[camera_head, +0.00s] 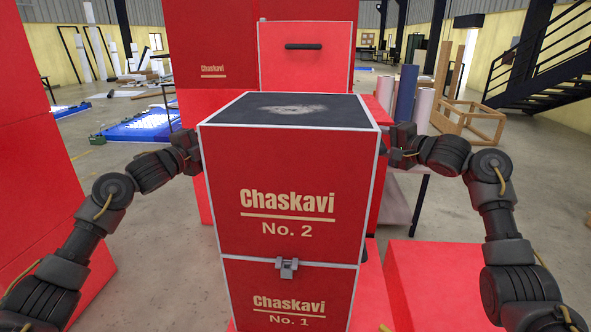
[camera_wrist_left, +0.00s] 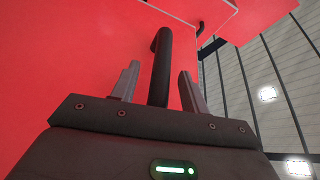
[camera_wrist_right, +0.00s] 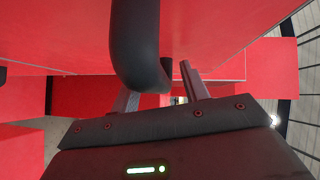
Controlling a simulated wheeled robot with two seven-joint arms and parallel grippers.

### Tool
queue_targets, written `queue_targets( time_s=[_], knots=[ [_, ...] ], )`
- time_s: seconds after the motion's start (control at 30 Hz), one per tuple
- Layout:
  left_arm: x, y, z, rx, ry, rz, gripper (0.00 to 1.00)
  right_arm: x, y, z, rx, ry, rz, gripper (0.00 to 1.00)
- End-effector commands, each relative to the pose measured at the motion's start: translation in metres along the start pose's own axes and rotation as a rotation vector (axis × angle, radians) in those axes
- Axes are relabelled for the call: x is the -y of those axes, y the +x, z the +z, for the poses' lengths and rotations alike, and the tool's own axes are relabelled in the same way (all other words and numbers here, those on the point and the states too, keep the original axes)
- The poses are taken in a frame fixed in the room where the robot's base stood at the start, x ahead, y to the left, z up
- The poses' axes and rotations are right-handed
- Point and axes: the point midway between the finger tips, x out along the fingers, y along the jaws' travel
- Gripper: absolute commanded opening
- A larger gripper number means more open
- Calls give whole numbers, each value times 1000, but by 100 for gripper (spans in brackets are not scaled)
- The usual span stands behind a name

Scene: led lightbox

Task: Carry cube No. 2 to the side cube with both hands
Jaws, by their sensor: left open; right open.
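Cube No. 2 (camera_head: 283,185), red with pale edges and a dark top, sits upright on cube No. 1 (camera_head: 290,297). A metal latch (camera_head: 286,267) shows at their front seam. My left gripper (camera_head: 194,143) is at the cube's left side; in the left wrist view its open fingers stand either side of a black handle (camera_wrist_left: 160,65). My right gripper (camera_head: 391,146) is at the right side; in the right wrist view a black handle (camera_wrist_right: 135,45) lies across its open fingers. Whether either finger touches its handle cannot be told. A low red box (camera_head: 440,285) at right front may be the side cube.
A red box with a black handle (camera_head: 304,70) stands behind the stack, before a larger red block (camera_head: 208,45). A tall red block (camera_head: 40,165) is at the left. Bare floor (camera_head: 150,240) shows left of the stack.

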Motion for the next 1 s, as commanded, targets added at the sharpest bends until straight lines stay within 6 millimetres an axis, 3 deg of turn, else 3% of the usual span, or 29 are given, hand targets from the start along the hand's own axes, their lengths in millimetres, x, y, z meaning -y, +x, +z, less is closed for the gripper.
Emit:
queue_targets(
  time_s=[0.07, 0.4, 1.0],
  knots=[
    [0, 0, 0, 0, 0, 0, 44, 0, 0, 0, 0, 0, 0, 44],
    [0, 0, 0, 0, 0, 0, 0, 0, 0, 0, 0, 1, 0, 0],
    [-1, 0, 0, 0, -1, 1, 0, -1, 0, 0, 0, 1, 2, 0]
  ],
)
